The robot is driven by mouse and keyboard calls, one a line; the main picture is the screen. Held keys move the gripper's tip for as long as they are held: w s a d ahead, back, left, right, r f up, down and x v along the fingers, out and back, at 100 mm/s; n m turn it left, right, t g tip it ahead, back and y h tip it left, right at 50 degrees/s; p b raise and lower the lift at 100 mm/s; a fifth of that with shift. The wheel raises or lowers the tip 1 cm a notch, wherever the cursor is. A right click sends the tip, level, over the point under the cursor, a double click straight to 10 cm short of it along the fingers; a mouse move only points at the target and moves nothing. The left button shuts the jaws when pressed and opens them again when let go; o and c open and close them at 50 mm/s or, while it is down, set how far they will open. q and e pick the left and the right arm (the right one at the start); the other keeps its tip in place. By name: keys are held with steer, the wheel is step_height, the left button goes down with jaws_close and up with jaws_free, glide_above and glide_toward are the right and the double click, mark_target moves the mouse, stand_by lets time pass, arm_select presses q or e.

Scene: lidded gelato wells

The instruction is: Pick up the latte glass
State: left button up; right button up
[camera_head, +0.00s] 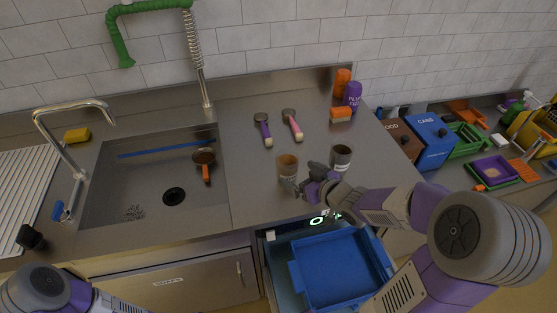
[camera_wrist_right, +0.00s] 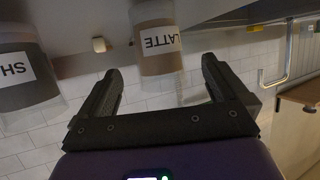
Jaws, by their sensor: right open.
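The latte glass (camera_head: 288,168) is a brownish cup standing upright on the steel counter, right of the sink. In the right wrist view the picture is inverted, and the glass (camera_wrist_right: 158,42) shows its LATTE label between and beyond the fingertips. My right gripper (camera_head: 304,182) is open and empty, close to the glass on its near right side. In the wrist view its fingers (camera_wrist_right: 160,68) are spread to either side of the glass's line, and I cannot tell whether they touch it. My left gripper is out of view; only part of my left arm shows.
A dark grey glass (camera_head: 341,157) with a partly visible label stands just right, close to my gripper. Two purple- and pink-handled scoops (camera_head: 292,125) lie behind. The sink (camera_head: 160,185) is left. A blue bin (camera_head: 340,268) is below the counter's front edge.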

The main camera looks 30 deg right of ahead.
mark_target(281, 163)
steer(key=shift+w+a+f, duration=0.1)
steer(key=shift+w+f, duration=0.2)
steer(key=shift+w, duration=0.25)
steer(key=shift+w+a+f+b, duration=0.1)
steer(key=shift+w+f+b, duration=0.15)
steer(key=shift+w+b, duration=0.3)
steer(key=b+x, duration=0.1)
steer(key=x, duration=0.3)
steer(key=shift+w+r, duration=0.15)
steer(key=shift+w, duration=0.15)
steer(key=c, duration=1.1)
